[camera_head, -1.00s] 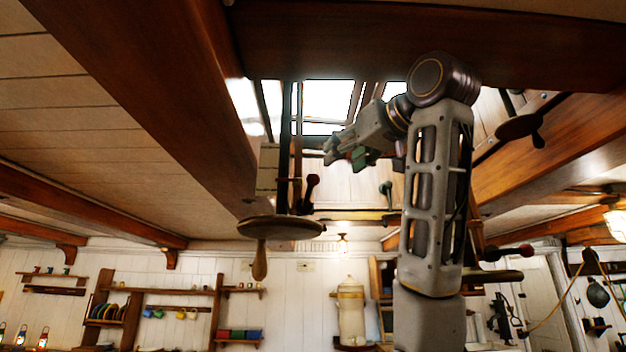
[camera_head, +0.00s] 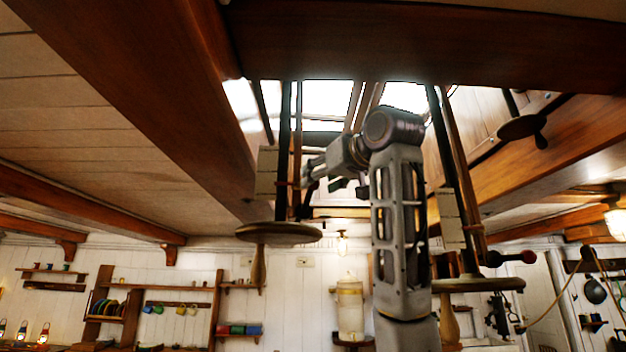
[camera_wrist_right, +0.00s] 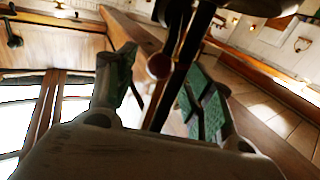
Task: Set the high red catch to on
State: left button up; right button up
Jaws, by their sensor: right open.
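The high red catch is a dark lever (camera_head: 307,205) beside the upright post at the left of the skylight. Its knob end is mostly hidden behind my right gripper (camera_head: 312,172) in the head view. In the right wrist view a reddish ball knob (camera_wrist_right: 159,66) with a dark rod shows between the two green-padded fingers of my right gripper (camera_wrist_right: 157,95). The fingers are open and stand apart on either side of the knob. I cannot tell whether either finger touches it. My left gripper is out of view.
A round wooden disc with a handle (camera_head: 279,233) hangs below the catch. Another red-knobbed lever (camera_head: 515,257) is at the right, above a second disc (camera_head: 480,285). A heavy beam (camera_head: 430,45) crosses above my arm.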

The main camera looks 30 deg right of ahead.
aim_at(308, 198)
jog(key=shift+w+d+p, duration=0.1)
jog(key=shift+w+p, duration=0.45)
jog(key=shift+w, duration=1.55)
grip_shut()
